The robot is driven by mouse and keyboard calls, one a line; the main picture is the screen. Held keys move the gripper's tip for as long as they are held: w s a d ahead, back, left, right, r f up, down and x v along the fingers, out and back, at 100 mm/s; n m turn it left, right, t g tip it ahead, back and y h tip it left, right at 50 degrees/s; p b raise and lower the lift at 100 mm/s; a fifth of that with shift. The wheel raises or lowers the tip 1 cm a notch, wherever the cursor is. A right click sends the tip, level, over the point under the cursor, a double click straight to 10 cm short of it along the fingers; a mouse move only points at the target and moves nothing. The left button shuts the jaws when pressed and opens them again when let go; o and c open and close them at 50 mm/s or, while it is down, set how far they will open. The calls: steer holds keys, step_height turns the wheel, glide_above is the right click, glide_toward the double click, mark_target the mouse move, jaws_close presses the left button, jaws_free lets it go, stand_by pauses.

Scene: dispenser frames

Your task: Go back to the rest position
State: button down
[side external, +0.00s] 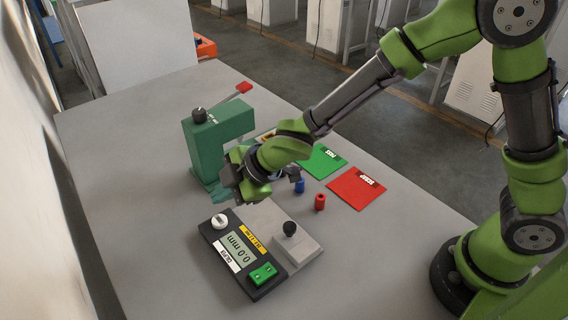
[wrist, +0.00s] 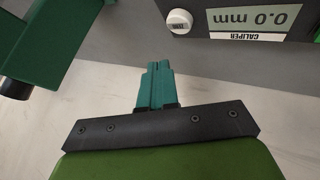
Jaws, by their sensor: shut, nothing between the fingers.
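My gripper (side external: 222,196) is over the table between the green press and the caliper gauge. In the wrist view its teal fingers (wrist: 157,82) are together with nothing between them. The green press (side external: 203,150) with a black knob and a red-ended lever stands behind the gripper; part of it shows at the left of the wrist view (wrist: 62,40). The black caliper gauge (side external: 213,236) lies in front and reads 0.0 mm; it also shows at the wrist view's top right (wrist: 222,32). My wrist hides part of the press's base.
A blue cylinder (side external: 299,186) and a red cylinder (side external: 320,203) stand right of my gripper. A green mat (side external: 322,163) and a red mat (side external: 354,192) lie behind them. A grey block (side external: 300,247) with a black knob adjoins the gauge. The table's left side is clear.

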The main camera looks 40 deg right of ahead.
steer(key=s+d+r+m+h, duration=0.1)
steer(key=s+d+r+m, duration=0.4)
steer(key=d, duration=0.3)
steer(key=s+d+r+m+h, duration=0.1)
steer(key=s+d+r+m, duration=0.4)
steer(key=s+d+m, duration=0.2)
steer(key=s+d+r+m+h, duration=0.1)
steer(key=s+d+r+m, duration=0.4)
steer(key=d+m, duration=0.3)
steer(key=shift+s+d+r+t, duration=0.35)
steer(key=shift+s+d, duration=0.3)
steer(key=shift+d, duration=0.7)
